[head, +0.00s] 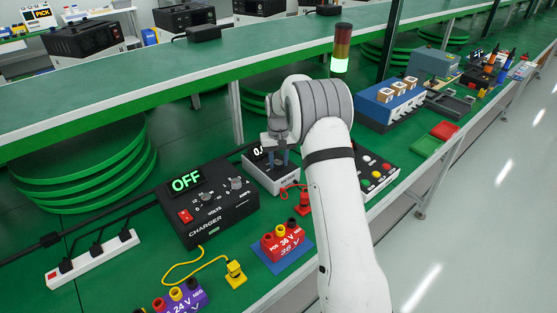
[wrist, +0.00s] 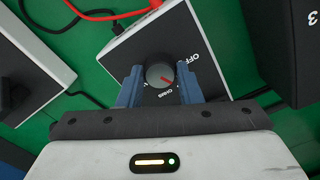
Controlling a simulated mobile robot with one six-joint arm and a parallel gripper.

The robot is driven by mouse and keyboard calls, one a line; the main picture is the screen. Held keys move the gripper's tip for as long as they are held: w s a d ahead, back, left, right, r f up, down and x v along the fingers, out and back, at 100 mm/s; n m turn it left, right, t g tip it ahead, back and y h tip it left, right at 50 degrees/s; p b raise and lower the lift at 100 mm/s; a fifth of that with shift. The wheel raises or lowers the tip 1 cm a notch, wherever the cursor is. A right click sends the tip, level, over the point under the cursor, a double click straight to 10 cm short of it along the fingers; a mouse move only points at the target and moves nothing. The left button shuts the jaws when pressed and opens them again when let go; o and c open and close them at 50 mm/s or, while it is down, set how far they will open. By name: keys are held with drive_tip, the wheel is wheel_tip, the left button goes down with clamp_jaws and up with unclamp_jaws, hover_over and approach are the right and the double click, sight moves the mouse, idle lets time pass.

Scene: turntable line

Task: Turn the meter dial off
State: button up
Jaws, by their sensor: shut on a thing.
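The meter (head: 284,180) is a small box with a black face and white sides, standing on the green bench in the head view. Its display is mostly hidden by my gripper. In the wrist view the meter (wrist: 134,49) shows a round grey dial (wrist: 158,75) with a small red mark on its lower right. The word OFF is printed above and right of the dial, and other lettering lies below it. My gripper (wrist: 161,70) has its blue fingers on both sides of the dial and is shut on it. My gripper (head: 277,154) is over the meter in the head view.
A black charger (head: 213,205) reading OFF stands left of the meter. A panel with coloured buttons (head: 376,172) is close on the right, partly behind my arm. A red terminal block (head: 283,244) sits in front. A red lead (wrist: 116,15) runs from the meter.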

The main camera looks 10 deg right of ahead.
sight(278, 162)
drive_tip(key=shift+n, duration=0.3)
drive_tip(key=n, duration=0.9)
drive_tip(key=shift+b, duration=0.3)
drive_tip(key=shift+n, duration=0.3)
drive_tip(key=o, duration=1)
drive_tip(key=shift+c, duration=0.2)
wheel_tip(278, 162, up, 8)
drive_tip(key=shift+f, duration=0.25)
drive_tip(key=shift+r, duration=0.2)
